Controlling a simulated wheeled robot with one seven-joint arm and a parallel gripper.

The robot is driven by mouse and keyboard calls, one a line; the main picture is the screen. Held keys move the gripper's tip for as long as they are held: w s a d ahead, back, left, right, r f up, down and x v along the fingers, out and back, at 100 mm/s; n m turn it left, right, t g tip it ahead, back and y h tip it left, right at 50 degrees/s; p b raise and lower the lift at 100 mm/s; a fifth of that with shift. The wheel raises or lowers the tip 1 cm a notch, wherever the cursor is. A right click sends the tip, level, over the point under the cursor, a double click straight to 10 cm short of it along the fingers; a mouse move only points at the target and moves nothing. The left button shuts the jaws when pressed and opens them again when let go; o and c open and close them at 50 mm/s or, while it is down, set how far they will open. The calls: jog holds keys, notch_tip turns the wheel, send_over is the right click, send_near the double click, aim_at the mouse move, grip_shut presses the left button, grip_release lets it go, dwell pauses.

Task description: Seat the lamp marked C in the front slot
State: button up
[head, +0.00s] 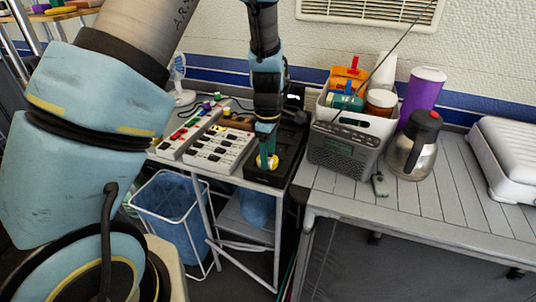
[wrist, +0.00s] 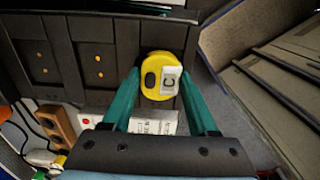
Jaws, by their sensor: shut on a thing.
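The lamp marked C is yellow with a black oval spot and a white tag lettered C; it shows in the wrist view (wrist: 151,88) and, small, in the head view (head: 273,163). My gripper (wrist: 161,76) has its two green fingers shut on the lamp's sides; it also shows in the head view (head: 267,158). A black slotted rack (wrist: 75,38) lies under and left of the lamp in the wrist view, with small yellow dots in its recesses. In the head view the rack (head: 291,138) is partly behind my arm. I cannot tell whether the lamp touches the rack's near end.
White switch panels (head: 219,150) stand left of the rack. A grey radio (head: 343,152) with an antenna, a filled white bin, a steel jug (head: 413,150) and a purple cylinder (head: 424,92) stand to the right. A blue-lined basket (head: 174,205) is below.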

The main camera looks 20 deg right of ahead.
jog(key=o, duration=1.3)
jog(key=shift+o, duration=0.7)
jog(key=shift+r+p, duration=3.2)
jog(key=shift+r, duration=0.35)
jog(key=shift+w+a, duration=0.15)
jog(key=shift+a, duration=0.1)
jog(key=s+a+r+m, duration=0.1)
jog(key=a+r+m, duration=0.2)
jog(key=a, duration=0.7)
jog(key=s+a+r+m+t+b, duration=0.1)
jog(key=a+r+m, duration=0.3)
jog(key=a, duration=0.6)
jog(key=s+a+r+m+b, duration=0.1)
jog(key=s+a+r+m, duration=0.1)
jog(key=a, duration=0.7)
jog(key=shift+a+r+m+t, duration=0.3)
jog(key=shift+a+r+m, duration=0.1)
jog(key=shift+r+m, duration=0.4)
